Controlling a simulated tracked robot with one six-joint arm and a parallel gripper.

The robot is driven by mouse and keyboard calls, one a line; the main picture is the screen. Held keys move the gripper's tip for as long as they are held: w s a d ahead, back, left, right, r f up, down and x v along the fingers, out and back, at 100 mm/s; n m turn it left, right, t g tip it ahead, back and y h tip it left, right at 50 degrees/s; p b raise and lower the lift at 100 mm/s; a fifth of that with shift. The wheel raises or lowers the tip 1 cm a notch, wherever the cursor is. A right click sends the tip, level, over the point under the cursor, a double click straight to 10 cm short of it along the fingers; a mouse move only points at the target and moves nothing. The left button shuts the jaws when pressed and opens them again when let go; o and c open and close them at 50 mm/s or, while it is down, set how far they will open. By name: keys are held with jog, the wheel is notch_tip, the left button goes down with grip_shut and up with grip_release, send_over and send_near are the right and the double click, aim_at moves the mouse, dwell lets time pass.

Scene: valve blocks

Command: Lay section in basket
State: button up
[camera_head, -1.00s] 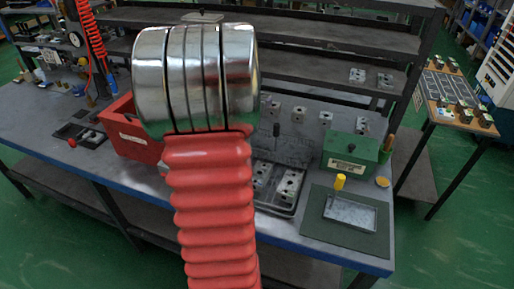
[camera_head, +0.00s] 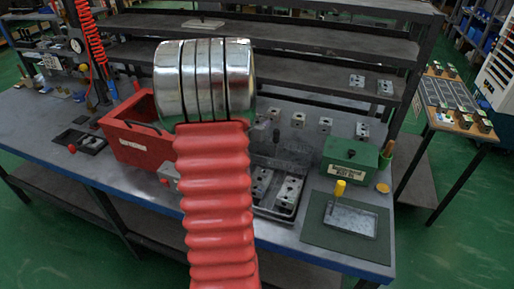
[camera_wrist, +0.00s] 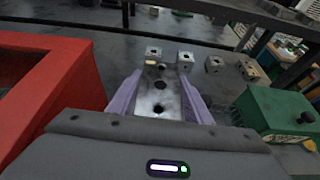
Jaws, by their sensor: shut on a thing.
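In the wrist view, my gripper (camera_wrist: 160,76) is shut on a grey metal valve section (camera_wrist: 159,98) with round holes in its upper face. A pale purple finger lies along each side of it. The basket appears to be the red open box: its wall fills the left of the wrist view (camera_wrist: 40,75), beside the gripper and apart from the held section. In the head view, the red box (camera_head: 138,148) stands on the bench, left of my red bellows arm. My arm hides most of the gripper there; the height above the bench is unclear.
Several metal blocks (camera_wrist: 185,60) stand on the bench beyond the gripper. A dark tray with blocks (camera_head: 275,210) is right of my arm. A green box (camera_head: 350,158) and a dark mat (camera_head: 320,232) with a metal dish (camera_head: 352,219) lie further right. Shelves (camera_head: 290,65) rise behind.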

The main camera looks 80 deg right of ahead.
notch_tip(320, 180, down, 7)
jog(key=shift+r, duration=0.15)
dwell(0.4)
jog(key=shift+f, duration=2.05)
jog(key=o, duration=1.4)
jog(key=shift+f, duration=0.1)
jog(key=shift+o, duration=0.2)
jog(key=shift+w+a+r, duration=0.1)
jog(key=shift+a+r, duration=0.15)
jog(key=shift+a, duration=0.1)
jog(key=v, duration=1.1)
jog(key=shift+a, duration=0.1)
